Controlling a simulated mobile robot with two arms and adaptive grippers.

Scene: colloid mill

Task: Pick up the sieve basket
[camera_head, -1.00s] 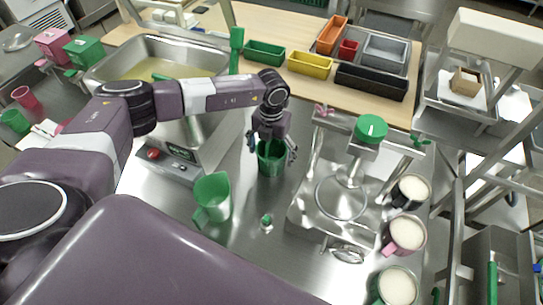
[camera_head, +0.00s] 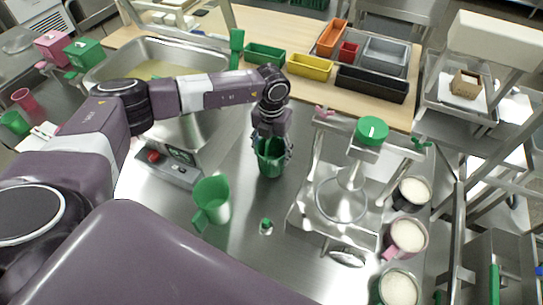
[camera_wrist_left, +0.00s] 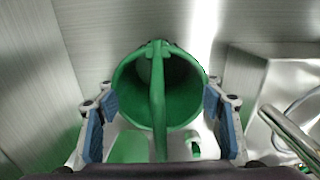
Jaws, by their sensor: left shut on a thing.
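The sieve basket (camera_head: 270,165) is a green, cup-like vessel on the steel table, left of the mill. In the left wrist view the basket (camera_wrist_left: 133,90) is seen from above, with a green bar-like handle running across its round mouth. My left gripper (camera_head: 271,150) points down over it, one finger on each side. In the wrist view the blue-padded fingers of this gripper (camera_wrist_left: 160,103) flank the basket, shut on it. The basket's base is hard to see, so I cannot tell if it touches the table. My right gripper is not in view.
A green jug (camera_head: 211,201) and a small green-capped item (camera_head: 266,227) stand in front of the basket. The steel mill (camera_head: 343,195) with a green knob stands to the right, beside several white-filled mugs. A sink (camera_head: 128,72) and coloured bins (camera_head: 310,66) lie behind.

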